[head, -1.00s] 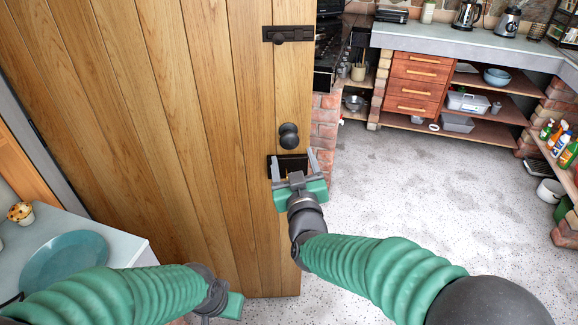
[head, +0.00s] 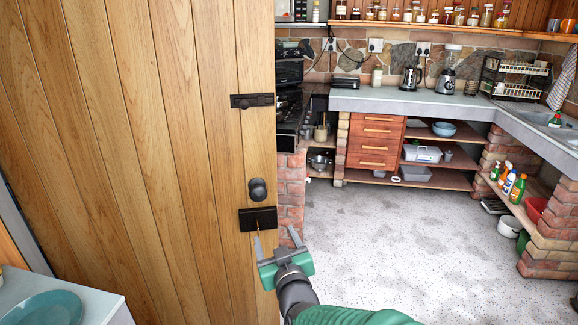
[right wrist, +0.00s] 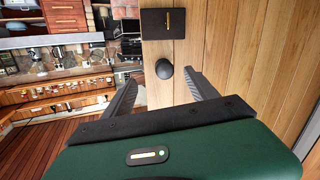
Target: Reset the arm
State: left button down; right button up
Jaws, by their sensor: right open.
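My right gripper (head: 277,238) is open and empty, just below and right of the dark lock plate (head: 258,219) on the wooden door (head: 190,130). A round black knob (head: 257,190) sits above the plate. In the right wrist view the two fingers (right wrist: 160,95) stand apart with nothing between them. The knob (right wrist: 164,69) and the lock plate (right wrist: 177,35) show beyond them, and I see no contact. My left gripper is not in the head view now.
A black bolt (head: 253,101) is higher on the door. A counter with a teal plate (head: 45,309) is at lower left. The speckled floor (head: 390,240) is open beyond the door's edge. Brick-legged kitchen counters (head: 430,102) stand at the back and right.

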jog(key=s+d+f+m+g+h, duration=0.15)
jog(key=s+d+f+g, duration=0.3)
jog(key=d+f, duration=0.5)
jog(key=s+d+f+m+g+h, duration=0.2)
jog(key=s+d+f+g, duration=0.2)
jog(key=s+d+f, duration=0.55)
jog(key=s+d+f+m+g+h, duration=0.2)
jog(key=s+d+g, duration=0.4)
jog(key=s, duration=0.8)
notch_tip(320, 180, up, 14)
jog(key=d+t+p, duration=0.1)
jog(key=p, duration=1.3)
jog(key=shift+s, duration=0.45)
jog(key=shift+y, duration=0.25)
